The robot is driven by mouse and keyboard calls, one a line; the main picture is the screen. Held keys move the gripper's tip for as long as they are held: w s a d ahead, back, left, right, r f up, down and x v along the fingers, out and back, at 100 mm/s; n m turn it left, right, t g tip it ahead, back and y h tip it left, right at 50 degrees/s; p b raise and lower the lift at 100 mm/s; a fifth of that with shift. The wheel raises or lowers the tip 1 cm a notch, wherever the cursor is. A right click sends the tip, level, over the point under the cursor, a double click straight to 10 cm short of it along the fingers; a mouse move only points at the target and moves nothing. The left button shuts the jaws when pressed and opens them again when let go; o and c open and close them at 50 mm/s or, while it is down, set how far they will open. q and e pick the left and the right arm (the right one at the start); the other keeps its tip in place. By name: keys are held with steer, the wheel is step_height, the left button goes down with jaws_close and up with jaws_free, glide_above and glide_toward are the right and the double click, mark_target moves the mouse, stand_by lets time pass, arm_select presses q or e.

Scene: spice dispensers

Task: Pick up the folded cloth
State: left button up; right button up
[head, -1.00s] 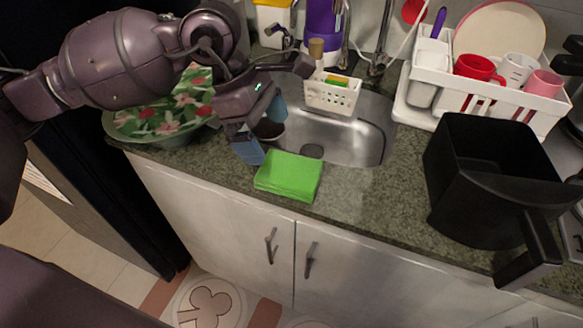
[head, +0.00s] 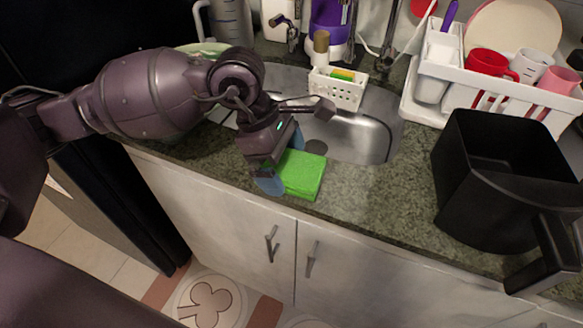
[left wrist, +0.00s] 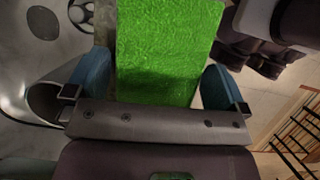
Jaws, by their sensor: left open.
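The folded cloth (head: 306,174) is bright green and lies flat on the granite counter in front of the sink. My left gripper (head: 280,165) is at its left side in the head view and hides its left part. In the left wrist view, the cloth (left wrist: 165,50) fills the middle, between the two blue fingers of the open left gripper (left wrist: 152,85). One finger is on each side of the cloth. I cannot tell whether the fingers touch it. My right gripper is not in view.
The steel sink (head: 365,130) lies behind the cloth, with a white sponge caddy (head: 337,90) at its back. A black bin-like container (head: 490,170) and a white dish rack (head: 480,100) stand to the right. The counter (head: 375,190) between cloth and container is clear.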

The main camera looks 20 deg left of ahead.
arm_select(q)
steer(key=c, duration=0.7)
steer(key=shift+c, duration=0.2)
